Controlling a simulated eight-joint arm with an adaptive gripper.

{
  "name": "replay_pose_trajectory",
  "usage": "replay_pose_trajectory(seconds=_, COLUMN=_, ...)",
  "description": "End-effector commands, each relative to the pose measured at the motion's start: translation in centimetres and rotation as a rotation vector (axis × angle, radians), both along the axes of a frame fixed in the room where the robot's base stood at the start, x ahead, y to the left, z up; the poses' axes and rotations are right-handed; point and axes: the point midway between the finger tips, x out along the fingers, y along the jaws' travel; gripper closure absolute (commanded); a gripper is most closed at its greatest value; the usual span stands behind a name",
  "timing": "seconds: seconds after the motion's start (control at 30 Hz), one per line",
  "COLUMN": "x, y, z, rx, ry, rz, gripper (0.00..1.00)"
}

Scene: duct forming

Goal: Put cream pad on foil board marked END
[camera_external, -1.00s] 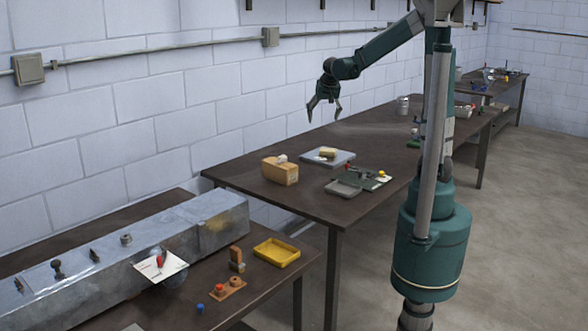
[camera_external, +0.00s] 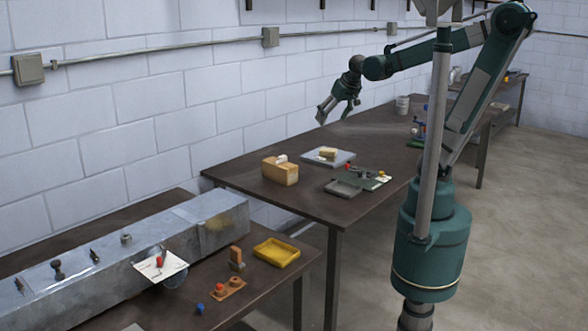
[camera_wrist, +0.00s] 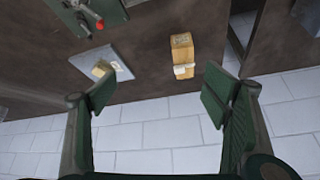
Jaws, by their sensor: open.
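A flat grey board (camera_external: 342,161) lies near the back edge of the middle table, with a cream-yellow block (camera_external: 327,152) resting on it. The block (camera_wrist: 103,70) and board (camera_wrist: 118,66) also show in the wrist view. I cannot read an END mark on any board, nor tell for certain whether this block is the cream pad. A tan box (camera_external: 281,173) with a small whitish piece on it stands to the left; it also shows in the wrist view (camera_wrist: 183,48). My gripper (camera_external: 333,118) is open and empty, above and apart from the board; its spread fingers frame the wrist view (camera_wrist: 160,90).
A grey tray (camera_external: 343,188) and a green board (camera_external: 372,179) with small parts lie nearer the front edge. A can (camera_external: 402,104) stands at the far end. The wall is close behind.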

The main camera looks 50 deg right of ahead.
Motion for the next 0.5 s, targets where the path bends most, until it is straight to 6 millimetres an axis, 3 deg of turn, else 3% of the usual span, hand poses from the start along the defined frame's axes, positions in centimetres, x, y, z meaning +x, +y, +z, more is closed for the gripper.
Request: replay_pose_trajectory(seconds=0.5, x=-8.5, y=5.6, z=-1.4, rx=-0.034, ry=-0.056, rz=0.21, gripper=0.25)
